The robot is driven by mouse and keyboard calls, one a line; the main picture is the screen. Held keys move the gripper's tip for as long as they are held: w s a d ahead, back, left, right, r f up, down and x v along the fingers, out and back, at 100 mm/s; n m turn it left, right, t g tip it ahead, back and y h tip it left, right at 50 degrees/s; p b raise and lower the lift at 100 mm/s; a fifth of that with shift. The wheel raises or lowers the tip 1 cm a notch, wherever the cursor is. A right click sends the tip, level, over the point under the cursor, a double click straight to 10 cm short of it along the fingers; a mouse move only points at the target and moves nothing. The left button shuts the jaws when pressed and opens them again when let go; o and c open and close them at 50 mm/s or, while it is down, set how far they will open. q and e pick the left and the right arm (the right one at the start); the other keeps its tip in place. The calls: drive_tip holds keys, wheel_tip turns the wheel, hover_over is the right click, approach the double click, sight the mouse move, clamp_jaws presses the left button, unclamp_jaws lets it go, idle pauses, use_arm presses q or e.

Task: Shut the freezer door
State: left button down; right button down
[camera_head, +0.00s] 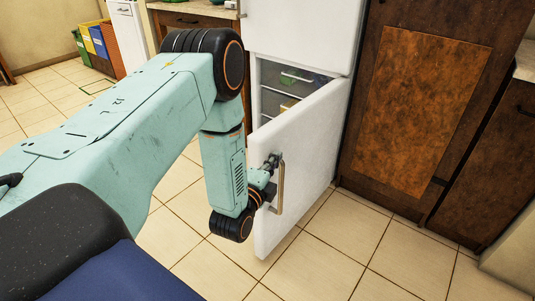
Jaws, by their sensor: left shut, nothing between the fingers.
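The white freezer door (307,140) is the lower door of the fridge and stands partly open, swung out toward me. Behind it the freezer inside (272,75) shows with shelves or drawers and a few green and yellow items. A long metal handle (281,188) sits on the door's outer face near its free edge. My left gripper (272,164) is shut and empty, right beside the upper part of the handle at the door's face. I cannot tell whether it touches the door or the handle. My right gripper is not in view.
The upper fridge door (302,30) is shut above. A dark wooden cabinet (415,110) stands close on the right. Colored bins (97,45) stand at the far left. The tiled floor (330,250) in front of the door is clear.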

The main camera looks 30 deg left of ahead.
sight(267, 148)
use_arm(q)
drive_tip(key=shift+w+a+r+b, duration=0.1)
drive_tip(key=shift+w+a+b, duration=0.2)
drive_tip(key=shift+w+a, duration=0.3)
drive_tip(key=shift+w+a+f+b, duration=0.1)
drive_tip(key=shift+w+a+b, duration=0.25)
drive_tip(key=shift+a, duration=0.45)
drive_tip(key=shift+w+a+r+b, duration=0.1)
drive_tip(key=shift+w+a+b, duration=0.2)
drive_tip(key=shift+w+a, duration=0.3)
drive_tip(key=shift+s+a, duration=0.1)
drive_tip(key=shift+a, duration=0.1)
